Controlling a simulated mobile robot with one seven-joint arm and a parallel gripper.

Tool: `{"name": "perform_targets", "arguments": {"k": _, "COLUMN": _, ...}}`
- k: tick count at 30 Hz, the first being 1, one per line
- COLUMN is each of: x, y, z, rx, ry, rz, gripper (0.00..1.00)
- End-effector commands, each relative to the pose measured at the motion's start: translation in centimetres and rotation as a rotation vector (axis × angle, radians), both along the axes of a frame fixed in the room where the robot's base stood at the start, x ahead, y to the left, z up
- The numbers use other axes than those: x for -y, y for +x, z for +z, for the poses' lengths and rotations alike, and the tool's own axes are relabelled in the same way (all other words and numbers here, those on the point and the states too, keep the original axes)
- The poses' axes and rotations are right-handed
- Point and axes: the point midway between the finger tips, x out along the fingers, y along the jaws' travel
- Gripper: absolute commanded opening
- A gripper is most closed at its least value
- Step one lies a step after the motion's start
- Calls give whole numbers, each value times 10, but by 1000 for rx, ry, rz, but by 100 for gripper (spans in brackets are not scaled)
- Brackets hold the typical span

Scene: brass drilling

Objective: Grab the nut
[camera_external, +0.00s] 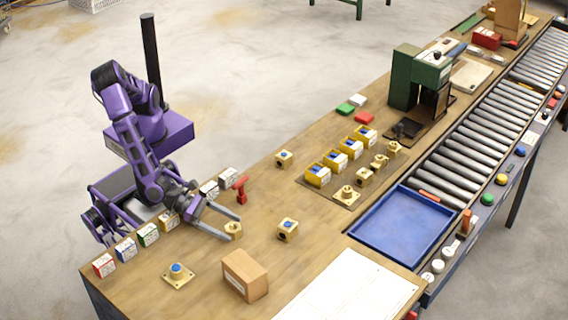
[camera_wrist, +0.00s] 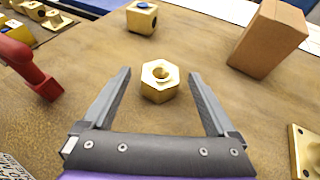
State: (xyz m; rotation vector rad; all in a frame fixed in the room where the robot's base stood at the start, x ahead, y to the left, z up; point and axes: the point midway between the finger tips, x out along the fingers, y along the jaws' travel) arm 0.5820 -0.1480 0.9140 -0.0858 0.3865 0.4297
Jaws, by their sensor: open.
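The nut (camera_external: 234,229) is a brass hexagonal piece with a round hole, lying on the wooden bench. In the wrist view the nut (camera_wrist: 160,81) sits between and slightly beyond the tips of my open fingers, with clear space on both sides. My gripper (camera_external: 232,226) is low over the bench, beside the nut in the external view. Its two grey fingers also show in the wrist view (camera_wrist: 160,75), spread wide and empty. Nothing hides the nut.
A brass block with a blue centre (camera_wrist: 142,17) stands beyond the nut. A cardboard box (camera_wrist: 268,38) is at right, a red tool (camera_wrist: 30,68) at left, and a brass flange plate (camera_wrist: 306,150) at lower right. A blue tray (camera_external: 402,226) lies farther right.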

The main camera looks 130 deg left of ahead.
Motion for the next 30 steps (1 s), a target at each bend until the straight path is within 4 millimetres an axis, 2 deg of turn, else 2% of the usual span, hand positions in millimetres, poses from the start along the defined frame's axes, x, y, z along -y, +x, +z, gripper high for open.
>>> {"name": "perform_targets", "arguments": {"k": 4, "x": -8, "y": 17, "z": -8, "rx": -1, "ry": 1, "rz": 1, "gripper": 92}}
{"name": "perform_targets", "arguments": {"k": 11, "x": -8, "y": 19, "z": -8, "rx": 0, "ry": 0, "rz": -1, "gripper": 92}}
{"name": "perform_targets", "arguments": {"k": 26, "x": -8, "y": 19, "z": -9, "rx": 0, "ry": 0, "rz": -1, "gripper": 2}}
{"name": "perform_targets", "arguments": {"k": 30, "x": -8, "y": 19, "z": -8, "rx": 0, "ry": 0, "rz": -1, "gripper": 0}}
